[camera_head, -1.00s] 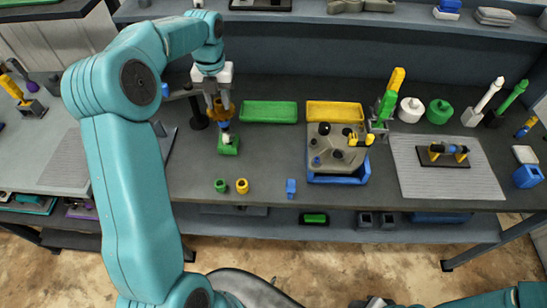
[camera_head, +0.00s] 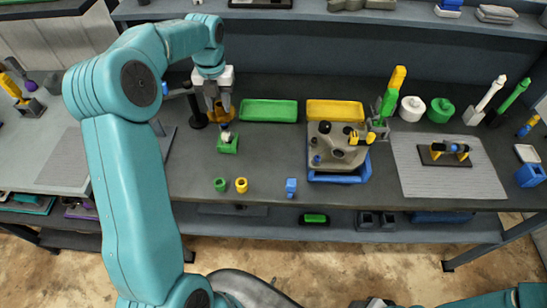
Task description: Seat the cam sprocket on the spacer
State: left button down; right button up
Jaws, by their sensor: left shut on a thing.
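My left gripper (camera_head: 219,112) points down at the left of the bench, shut on an orange-yellow part (camera_head: 226,103) that its dark fingers partly hide; it may be the cam sprocket. Just below it stands a green block (camera_head: 228,147) with a small pale piece (camera_head: 226,136) on top. The held part appears just above this piece; I cannot tell whether they touch. I cannot identify the spacer with certainty. A dark end (camera_head: 375,303) of my right arm shows at the bottom edge, and its jaw state is unclear.
A green tray (camera_head: 269,111) and a yellow tray (camera_head: 335,111) lie to the right. A grey housing (camera_head: 322,141) sits in a blue tray (camera_head: 340,179). Green (camera_head: 220,185) and yellow (camera_head: 241,185) cups and a blue piece (camera_head: 291,187) stand near the front edge. A grey mat (camera_head: 420,184) lies farther right.

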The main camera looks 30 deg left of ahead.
pick_arm(q)
jog(key=c, duration=0.7)
grip_release()
jog(key=shift+r, duration=0.1)
jog(key=shift+r+p, duration=1.05)
jog(key=shift+r, duration=2.9)
